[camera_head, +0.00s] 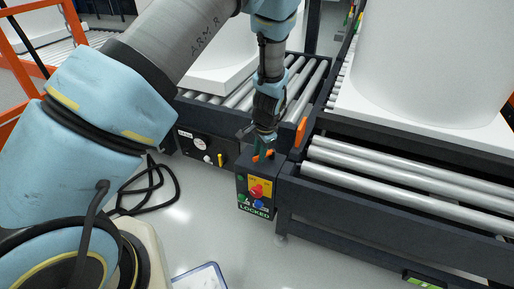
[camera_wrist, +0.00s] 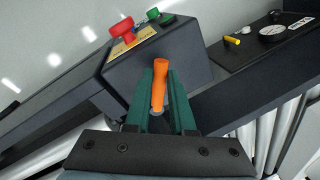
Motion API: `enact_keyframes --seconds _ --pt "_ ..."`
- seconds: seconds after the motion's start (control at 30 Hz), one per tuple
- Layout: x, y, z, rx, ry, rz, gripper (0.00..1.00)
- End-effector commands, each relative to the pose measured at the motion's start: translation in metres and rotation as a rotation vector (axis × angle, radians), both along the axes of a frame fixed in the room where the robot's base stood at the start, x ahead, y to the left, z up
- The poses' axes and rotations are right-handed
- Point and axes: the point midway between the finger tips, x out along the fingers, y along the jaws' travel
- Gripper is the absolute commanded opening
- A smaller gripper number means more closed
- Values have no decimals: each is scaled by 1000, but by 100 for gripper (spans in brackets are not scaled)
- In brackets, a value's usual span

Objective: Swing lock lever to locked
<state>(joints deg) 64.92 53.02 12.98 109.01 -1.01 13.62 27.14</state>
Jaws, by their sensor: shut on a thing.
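The lock lever (camera_wrist: 158,86) is an orange handle standing up between the two green fingers of my gripper (camera_wrist: 160,92) in the wrist view. The fingers are shut on it. In the head view my gripper (camera_head: 263,152) reaches down to the top of a dark control box (camera_head: 256,187), and only small orange bits of the lever show beside the fingers. The box front carries a sign reading LOCKED (camera_head: 255,212), a red button (camera_head: 256,191) and green and blue buttons. The lever's base is partly hidden by the fingers.
An orange upright piece (camera_head: 301,132) stands just right of the gripper on the conveyor frame. A gauge panel (camera_head: 205,147) is left of the box.

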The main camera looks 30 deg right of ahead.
Motion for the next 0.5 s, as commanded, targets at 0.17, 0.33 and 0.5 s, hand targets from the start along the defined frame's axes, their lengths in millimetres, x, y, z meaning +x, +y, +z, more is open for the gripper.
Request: enact_keyframes --seconds 0.17,0.33,0.5 --pt "-7 -2 2 1 0 116 0" --pt "-11 -3 1 1 1 195 0" --pt "-13 -4 0 2 1 237 0"
